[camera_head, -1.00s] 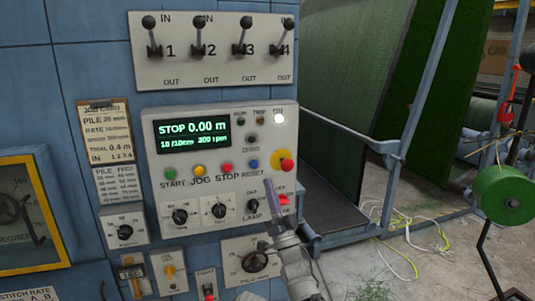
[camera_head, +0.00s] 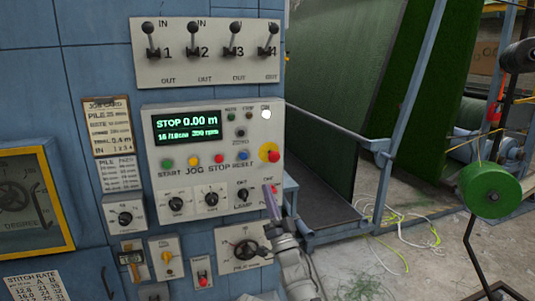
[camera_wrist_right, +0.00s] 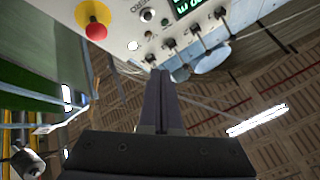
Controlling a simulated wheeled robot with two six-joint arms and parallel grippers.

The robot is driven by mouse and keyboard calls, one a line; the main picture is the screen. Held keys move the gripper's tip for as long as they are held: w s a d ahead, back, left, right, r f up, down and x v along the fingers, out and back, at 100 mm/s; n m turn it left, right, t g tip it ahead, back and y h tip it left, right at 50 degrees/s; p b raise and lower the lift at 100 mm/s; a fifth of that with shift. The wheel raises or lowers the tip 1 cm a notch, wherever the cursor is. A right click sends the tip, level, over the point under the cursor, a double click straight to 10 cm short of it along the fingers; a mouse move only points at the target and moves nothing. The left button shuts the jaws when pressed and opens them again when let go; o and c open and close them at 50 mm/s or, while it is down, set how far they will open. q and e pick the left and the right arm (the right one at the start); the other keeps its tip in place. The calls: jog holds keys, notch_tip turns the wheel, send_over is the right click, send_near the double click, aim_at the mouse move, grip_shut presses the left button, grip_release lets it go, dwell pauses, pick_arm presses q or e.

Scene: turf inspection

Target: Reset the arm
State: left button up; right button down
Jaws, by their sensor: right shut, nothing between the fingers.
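My right gripper (camera_head: 270,197) is shut and empty, pointing up in front of the lower right corner of the grey control panel (camera_head: 150,205). Its tip overlaps the red switch area below the red and yellow emergency knob (camera_head: 270,152); I cannot tell from the head view if it touches. In the right wrist view the closed dark fingers (camera_wrist_right: 161,95) have nothing between them, and the knob (camera_wrist_right: 95,20) shows at upper left. The display (camera_head: 191,127) reads STOP 0.00 m. My left gripper is not in view.
A plate with several levers (camera_head: 207,52) is above the panel. Small switch boxes (camera_head: 165,258) sit below. A blue frame (camera_head: 410,115) with green turf stands right, with a green spool (camera_head: 492,190) nearby. Loose cables lie on the floor (camera_head: 400,235).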

notch_tip(320, 180, down, 23)
jog(key=s+n+g+h, duration=0.1)
jog(key=n+g+h, duration=0.1)
jog(key=g+h, duration=0.7)
jog(key=s+d+f+n+g, duration=0.1)
jog(key=s+f+g, duration=0.3)
jog(key=s, duration=0.4)
jog(key=s+d+f+n+g+h, duration=0.1)
jog(key=s+d+f+n+g, duration=0.1)
jog(key=s+g, duration=0.4)
jog(key=s+d+f+n+g+h, duration=0.1)
jog(key=s+f+g, duration=0.4)
jog(key=s, duration=0.6)
notch_tip(320, 180, down, 2)
jog(key=shift+d+n, duration=0.3)
jog(key=shift+d, duration=0.6)
